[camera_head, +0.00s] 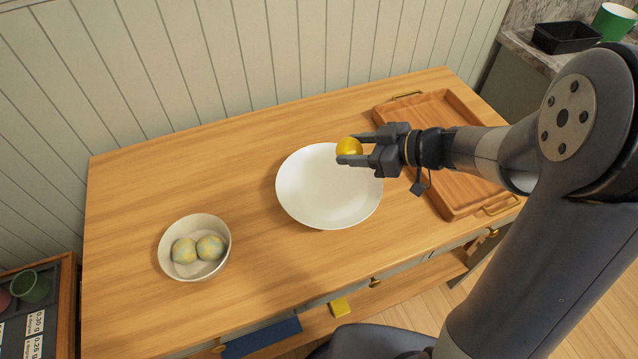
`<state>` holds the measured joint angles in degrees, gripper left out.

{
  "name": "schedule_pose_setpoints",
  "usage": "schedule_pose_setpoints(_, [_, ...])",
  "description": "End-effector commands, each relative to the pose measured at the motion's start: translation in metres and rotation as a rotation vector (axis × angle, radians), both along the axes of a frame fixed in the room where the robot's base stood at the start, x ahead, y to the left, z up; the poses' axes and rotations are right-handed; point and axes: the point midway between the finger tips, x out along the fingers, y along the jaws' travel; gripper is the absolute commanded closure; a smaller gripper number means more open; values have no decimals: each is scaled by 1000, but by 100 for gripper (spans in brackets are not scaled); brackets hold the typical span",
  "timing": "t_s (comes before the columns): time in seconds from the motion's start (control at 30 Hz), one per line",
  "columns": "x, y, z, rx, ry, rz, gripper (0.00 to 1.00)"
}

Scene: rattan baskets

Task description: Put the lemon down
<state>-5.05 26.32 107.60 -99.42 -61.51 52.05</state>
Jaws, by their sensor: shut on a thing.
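A round yellow lemon (349,147) is held between the two dark fingers of my gripper (356,148). My gripper is shut on it, over the right part of a large white plate (320,205) on the wooden table. Part of the lemon is hidden by the fingers. Its exact height above the plate is hard to tell from this view.
A white bowl (168,247) with two mottled round things stands on the table (130,200) at left. A wooden tray (462,205) with metal handles lies at right, partly behind my arm. The table between bowl and plate is clear. A panelled wall (200,60) stands behind.

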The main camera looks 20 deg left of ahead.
Motion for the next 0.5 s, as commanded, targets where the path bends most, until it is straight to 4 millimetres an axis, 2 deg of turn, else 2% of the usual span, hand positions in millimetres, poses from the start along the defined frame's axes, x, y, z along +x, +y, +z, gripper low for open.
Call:
schedule_pose_setpoints(0.03, [-1, 0, -15, -2, 8, 0, 75])
schedule_pose_setpoints(0.1, [0, 0, -28, -1, 7, -1, 75])
schedule_pose_setpoints(0.33, [0, 0, -52, -2, 3, 0, 75])
schedule_pose_setpoints(0.5, [0, 0, -76, -1, 5, 0, 75])
